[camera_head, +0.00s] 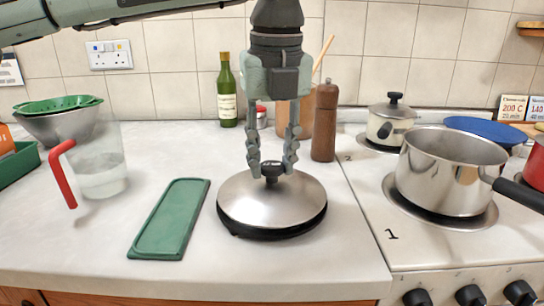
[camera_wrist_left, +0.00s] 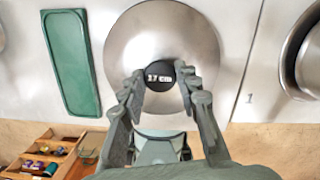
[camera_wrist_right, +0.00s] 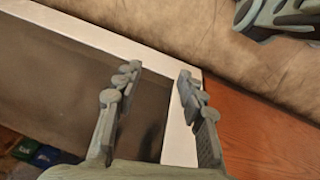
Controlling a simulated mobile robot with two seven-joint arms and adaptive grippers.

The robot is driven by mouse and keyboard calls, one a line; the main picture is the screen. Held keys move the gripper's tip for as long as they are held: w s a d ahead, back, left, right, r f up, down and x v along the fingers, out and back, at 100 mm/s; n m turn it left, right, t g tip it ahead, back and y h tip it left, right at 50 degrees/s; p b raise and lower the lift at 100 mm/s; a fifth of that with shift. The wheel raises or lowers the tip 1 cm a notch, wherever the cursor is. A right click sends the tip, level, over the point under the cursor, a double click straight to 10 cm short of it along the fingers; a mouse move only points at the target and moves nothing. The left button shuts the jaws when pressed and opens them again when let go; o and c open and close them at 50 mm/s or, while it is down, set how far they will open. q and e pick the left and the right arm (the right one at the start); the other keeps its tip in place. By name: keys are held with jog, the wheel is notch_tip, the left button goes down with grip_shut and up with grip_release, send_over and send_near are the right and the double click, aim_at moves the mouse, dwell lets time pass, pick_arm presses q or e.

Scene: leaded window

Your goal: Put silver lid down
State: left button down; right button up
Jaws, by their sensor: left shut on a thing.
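The silver lid (camera_head: 250,205) is a shallow metal dome with a black knob. It sits level at the front of the worktop, with a dark edge showing beneath it. I cannot tell whether that edge touches the counter. My left gripper (camera_head: 272,166) points down from above, its fingers shut on the knob. The left wrist view shows the lid (camera_wrist_left: 130,40) and its knob, marked "17 cm" (camera_wrist_left: 159,76), between the fingertips. My right gripper (camera_wrist_right: 158,78) shows only in the right wrist view, open and empty, low beside the cabinet front and floor.
A green rectangular board (camera_head: 170,220) lies just left of the lid. A clear jug (camera_head: 98,165) with a red handle is further left. A steel saucepan (camera_head: 450,175) stands on the hob at right. A bottle (camera_head: 227,92) and wooden mill (camera_head: 325,125) stand behind.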

aim_at(275, 169)
pick_arm(q)
jog(key=shift+f, duration=0.15)
jog(key=c, duration=1.1)
grip_release()
pick_arm(e)
jog(key=shift+w+r, duration=0.15)
jog(key=shift+r, duration=0.25)
pick_arm(q)
jog(key=shift+r, duration=0.7)
jog(key=shift+s+d+r+b, duration=0.1)
jog(key=shift+s+r, duration=0.15)
jog(key=shift+r, duration=1.55)
jog(key=shift+s+r+b, duration=0.15)
jog(key=shift+s+r, duration=0.05)
jog(key=shift+r, duration=1.65)
jog(key=shift+s+d+r+b, duration=0.1)
jog(key=shift+s+r, duration=0.15)
jog(key=shift+r, duration=1.55)
pick_arm(e)
jog(key=shift+w+a+r, duration=0.25)
jog(key=shift+w+r, duration=0.3)
jog(key=shift+r, duration=0.3)
